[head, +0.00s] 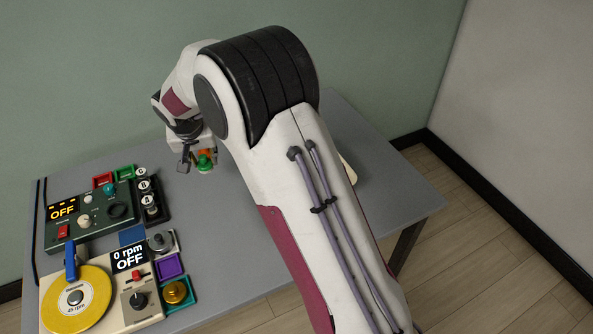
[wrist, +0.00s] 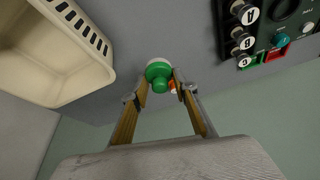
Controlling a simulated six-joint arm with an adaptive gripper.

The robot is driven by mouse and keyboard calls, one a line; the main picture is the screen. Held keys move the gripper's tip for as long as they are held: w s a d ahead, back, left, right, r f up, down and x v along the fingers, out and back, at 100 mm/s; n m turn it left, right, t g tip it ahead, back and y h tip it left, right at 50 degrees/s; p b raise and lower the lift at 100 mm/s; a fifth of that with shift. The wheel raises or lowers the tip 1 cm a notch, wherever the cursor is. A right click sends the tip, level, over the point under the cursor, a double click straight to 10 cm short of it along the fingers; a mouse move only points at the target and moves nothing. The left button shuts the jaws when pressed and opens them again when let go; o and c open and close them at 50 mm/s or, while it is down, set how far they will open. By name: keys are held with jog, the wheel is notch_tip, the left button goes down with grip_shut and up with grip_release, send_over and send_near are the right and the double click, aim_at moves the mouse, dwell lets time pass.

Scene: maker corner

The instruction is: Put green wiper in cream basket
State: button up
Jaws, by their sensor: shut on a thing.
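The green wiper (wrist: 158,72) shows in the wrist view between the fingertips of my gripper (wrist: 160,86), which is shut on it. In the head view the green wiper (head: 206,162) shows at the end of my gripper (head: 193,160), over the back part of the table. The cream basket (wrist: 93,73) is at the upper left in the wrist view, with slots in its side, apart from the gripper. In the head view only a sliver of cream (head: 349,172) shows past my arm; the rest is hidden.
A green control box (head: 90,222), a yellow turntable (head: 75,300) and a cream rpm box (head: 138,295) stand on the left of the grey table (head: 225,240). A small orange-red piece (wrist: 173,86) shows beside the wiper; I cannot tell what it belongs to.

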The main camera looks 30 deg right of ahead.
jog(key=s+d, duration=0.5)
jog(key=d, duration=0.5)
jog(key=s+d, duration=0.4)
jog(key=d, duration=0.6)
jog(key=shift+f, duration=2)
jog(key=shift+f, duration=3.1)
jog(key=shift+f, duration=0.1)
jog(key=shift+f, duration=1.75)
jog(key=shift+f, duration=0.15)
